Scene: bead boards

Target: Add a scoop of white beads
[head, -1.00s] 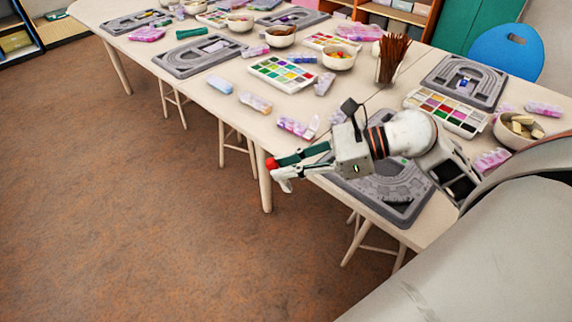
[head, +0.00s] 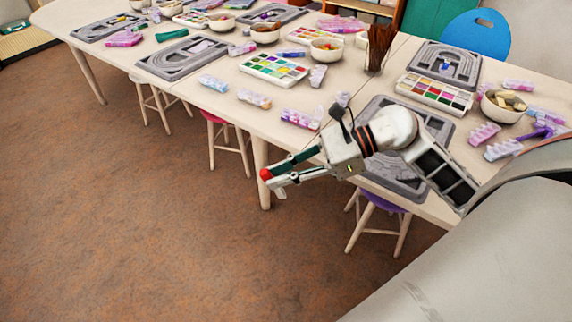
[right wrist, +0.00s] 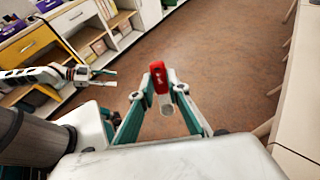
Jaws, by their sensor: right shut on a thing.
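My right gripper (head: 272,183) is shut on a small red thing (right wrist: 160,79) and holds it out beyond the table's near edge, over the floor. The red thing also shows at the fingertips in the head view (head: 265,174). A pale rounded part (right wrist: 166,106) shows below it in the right wrist view; I cannot tell whether it is a scoop. My left gripper (right wrist: 108,76) appears at the left of the right wrist view, open and empty. Bowls with coloured contents (head: 327,46) and pale pieces (head: 505,103) stand on the table; I cannot make out white beads.
The long pale table (head: 225,104) carries grey bead boards (head: 183,57), a paint-coloured bead tray (head: 274,69), another tray (head: 435,93) and several pastel bead boxes. A cup of brown sticks (head: 379,48) stands upright. Stools (head: 376,222) sit under the edge. Open brown floor lies in front.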

